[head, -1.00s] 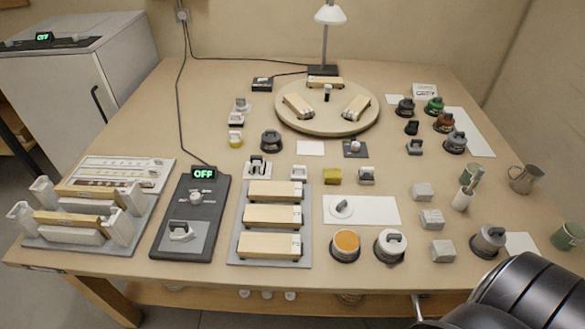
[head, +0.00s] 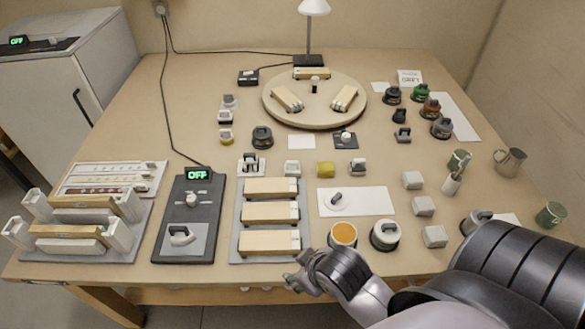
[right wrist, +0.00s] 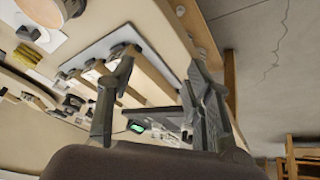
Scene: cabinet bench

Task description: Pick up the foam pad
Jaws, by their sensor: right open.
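A small yellow block (head: 326,169), which looks like the foam pad, sits on the table between two small grey-and-white pieces, behind a white sheet. It also shows in the right wrist view as a yellow patch (right wrist: 27,56) at the left. My right gripper (head: 297,272) is open and empty at the table's front edge, in front of the wooden blocks and well short of the yellow block. Its two fingers (right wrist: 160,68) stand apart in the right wrist view. My left gripper is not in view.
A grey tray (head: 235,222) with three wooden blocks lies behind my right gripper. An orange-topped jar (head: 343,234) and a white-topped pot (head: 385,235) stand close to my right arm. A round turntable (head: 315,118) and lamp stand at the back.

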